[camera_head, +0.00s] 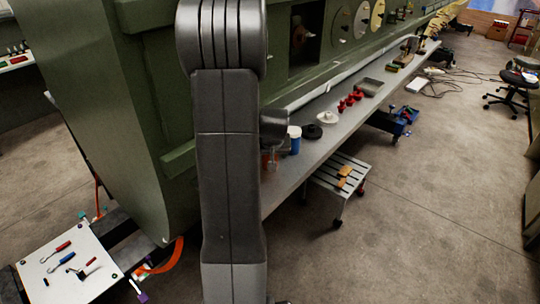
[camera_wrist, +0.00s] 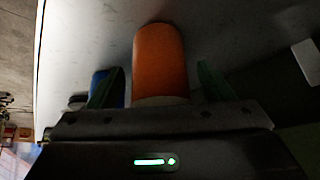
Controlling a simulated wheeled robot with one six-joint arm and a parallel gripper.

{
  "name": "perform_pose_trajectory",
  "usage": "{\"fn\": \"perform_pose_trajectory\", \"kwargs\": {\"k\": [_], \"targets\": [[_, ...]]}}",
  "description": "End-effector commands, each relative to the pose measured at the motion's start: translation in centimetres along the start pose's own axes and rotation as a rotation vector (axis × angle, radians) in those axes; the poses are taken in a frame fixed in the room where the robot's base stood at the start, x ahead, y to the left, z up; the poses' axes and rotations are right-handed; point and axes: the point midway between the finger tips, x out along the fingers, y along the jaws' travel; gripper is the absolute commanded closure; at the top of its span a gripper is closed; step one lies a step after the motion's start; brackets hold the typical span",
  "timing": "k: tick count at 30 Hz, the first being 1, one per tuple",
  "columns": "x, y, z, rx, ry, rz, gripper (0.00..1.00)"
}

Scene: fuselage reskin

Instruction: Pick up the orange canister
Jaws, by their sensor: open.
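The orange canister (camera_wrist: 160,55) stands in the middle of the wrist view, on the grey bench shelf (camera_wrist: 80,40). My gripper (camera_wrist: 160,80) is open, with one green finger on each side of the canister. Dark gaps show between the fingers and the canister, so it does not look gripped. In the head view, a reddish-orange part of the canister (camera_head: 270,161) shows beside my arm, which hides most of the rest.
A blue can with a white top (camera_head: 294,142) stands close to the canister, with a black round part (camera_head: 312,131) and a white domed part (camera_head: 327,118) farther along. A grey step stool (camera_head: 337,178) stands below the shelf edge. The green fuselage (camera_head: 115,110) rises behind.

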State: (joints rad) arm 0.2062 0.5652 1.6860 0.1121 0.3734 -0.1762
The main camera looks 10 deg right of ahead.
Motion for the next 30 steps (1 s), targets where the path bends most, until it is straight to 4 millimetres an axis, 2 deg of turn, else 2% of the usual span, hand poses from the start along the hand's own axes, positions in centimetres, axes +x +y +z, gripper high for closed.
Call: {"fn": "perform_pose_trajectory", "kwargs": {"k": [4,9,12,23,26,30], "targets": [[0.0,0.0,0.0,0.000,0.000,0.000,0.26],[0.0,0.0,0.0,0.000,0.000,0.000,0.59],[0.0,0.0,0.0,0.000,0.000,0.000,0.76],[-0.5,0.0,-0.3,-0.001,0.002,0.000,0.76],[-1.3,0.0,-0.9,-0.002,0.005,0.000,0.76],[-3.6,0.0,-2.2,-0.001,0.008,0.001,0.76]]}}
